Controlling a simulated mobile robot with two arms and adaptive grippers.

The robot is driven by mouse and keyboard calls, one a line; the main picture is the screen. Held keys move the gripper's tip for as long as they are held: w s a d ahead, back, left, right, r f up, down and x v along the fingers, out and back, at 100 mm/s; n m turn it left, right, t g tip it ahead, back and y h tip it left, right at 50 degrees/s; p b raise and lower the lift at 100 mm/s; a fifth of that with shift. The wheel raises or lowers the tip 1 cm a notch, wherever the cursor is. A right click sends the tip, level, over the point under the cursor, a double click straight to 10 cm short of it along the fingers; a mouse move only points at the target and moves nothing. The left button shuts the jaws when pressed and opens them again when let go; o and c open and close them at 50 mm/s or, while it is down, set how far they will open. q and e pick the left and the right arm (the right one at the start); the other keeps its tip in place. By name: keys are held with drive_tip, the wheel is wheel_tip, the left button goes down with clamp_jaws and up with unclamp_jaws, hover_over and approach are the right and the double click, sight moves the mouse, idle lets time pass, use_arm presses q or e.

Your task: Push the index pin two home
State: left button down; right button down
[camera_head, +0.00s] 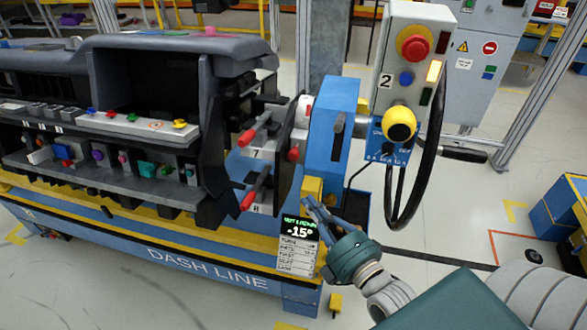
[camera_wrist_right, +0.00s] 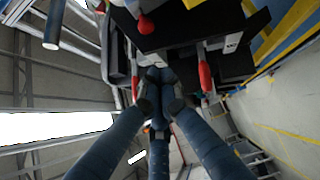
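Red-handled pins stick out at the right end of the dashboard module: an upper one (camera_head: 254,132), a lower one (camera_head: 249,194) and one beside the dark plate (camera_head: 293,153). I cannot read which is index pin two. My right gripper (camera_head: 310,204) is just below and right of the yellow block (camera_head: 312,187) on the blue stand, apart from the red handles. In the right wrist view its blue fingers (camera_wrist_right: 160,78) come together with nothing visible between them. Red handles show there to the right (camera_wrist_right: 205,77) and above (camera_wrist_right: 146,25). My left gripper is not in view.
A display (camera_head: 300,230) reading -15° hangs below the yellow block. Floor to the right is mostly clear.

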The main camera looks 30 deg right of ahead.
drive_tip(key=p, duration=0.3)
approach(293, 160)
drive_tip(key=w+a, duration=0.2)
drive_tip(key=a, duration=0.1)
drive_tip(key=w+a, duration=0.1)
drive_tip(key=a, duration=0.1)
drive_tip(key=shift+w+r, duration=0.3)
drive_tip(key=shift+w, duration=0.05)
drive_tip(key=shift+w+d, duration=0.8)
drive_tip(key=shift+w, duration=0.2)
drive_tip(key=shift+w+d+f, duration=0.2)
drive_tip(key=shift+w+d, duration=0.3)
drive_tip(key=shift+d, duration=0.1)
drive_tip(key=shift+w+d, duration=0.85)
drive_tip(key=shift+w, duration=0.1)
